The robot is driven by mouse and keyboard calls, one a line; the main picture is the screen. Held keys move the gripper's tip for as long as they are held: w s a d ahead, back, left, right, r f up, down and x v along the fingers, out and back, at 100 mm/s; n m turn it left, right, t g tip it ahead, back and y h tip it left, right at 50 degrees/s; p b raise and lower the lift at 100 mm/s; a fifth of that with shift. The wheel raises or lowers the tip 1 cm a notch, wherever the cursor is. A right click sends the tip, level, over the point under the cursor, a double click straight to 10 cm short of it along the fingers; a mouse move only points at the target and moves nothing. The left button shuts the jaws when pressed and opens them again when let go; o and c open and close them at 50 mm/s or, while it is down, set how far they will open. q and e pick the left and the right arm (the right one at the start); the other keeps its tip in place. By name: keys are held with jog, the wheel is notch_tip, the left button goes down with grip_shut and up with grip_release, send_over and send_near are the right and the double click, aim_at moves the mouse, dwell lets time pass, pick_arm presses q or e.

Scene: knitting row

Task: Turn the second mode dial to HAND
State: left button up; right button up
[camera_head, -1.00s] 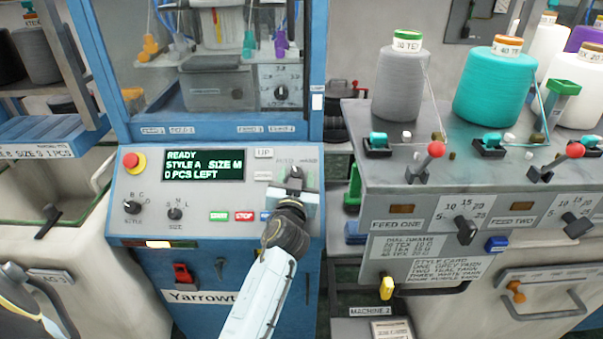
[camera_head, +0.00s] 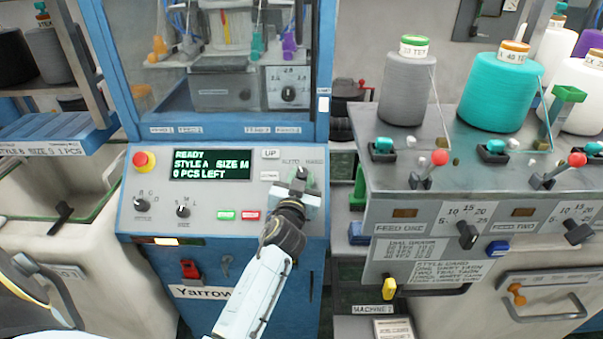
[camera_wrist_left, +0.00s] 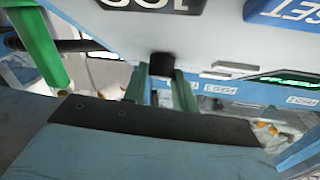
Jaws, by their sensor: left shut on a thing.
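The mode dial (camera_head: 302,173) is at the upper right of the sloping control panel (camera_head: 262,190) on the blue knitting machine. Small AUTO and HAND labels sit above it, hard to read. My left gripper (camera_head: 300,184) is at this dial, shut on it, and hides most of it. In the left wrist view a dark knob (camera_wrist_left: 160,65) shows between the two green fingers (camera_wrist_left: 162,88). The dial's exact pointing is too small and covered to tell. My right gripper is not in view.
Left of the dial are a READY display (camera_head: 210,165), a red stop button (camera_head: 144,161), STYLE (camera_head: 142,204) and SIZE (camera_head: 183,211) dials, and START (camera_head: 226,215) and STOP (camera_head: 251,216) buttons. A grey yarn stand (camera_head: 460,180) with cones stands at the right.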

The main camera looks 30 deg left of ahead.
pick_arm(q)
jog(key=m+h+p, duration=0.3)
jog(key=p, duration=0.1)
jog(key=a+m+h+p, duration=0.1)
jog(key=m+h+p, duration=0.2)
jog(key=p, duration=0.1)
jog(key=r+m+h+p, duration=0.1)
jog(key=m+h+p, duration=0.1)
jog(key=m+p, duration=0.2)
jog(key=shift+a+g+h, duration=0.2)
jog(key=shift+g+h, duration=0.2)
jog(key=m+g+h+p, duration=0.1)
jog(key=m+h+p, duration=0.1)
jog(key=m+p, duration=0.1)
jog(key=shift+a+g, duration=0.1)
jog(key=shift+g, duration=0.2)
jog(key=shift+f+m+h, duration=0.1)
jog(key=shift+m+h, duration=0.2)
jog(key=shift+m, duration=0.1)
jog(key=o, duration=1)
jog(key=shift+f, duration=0.1)
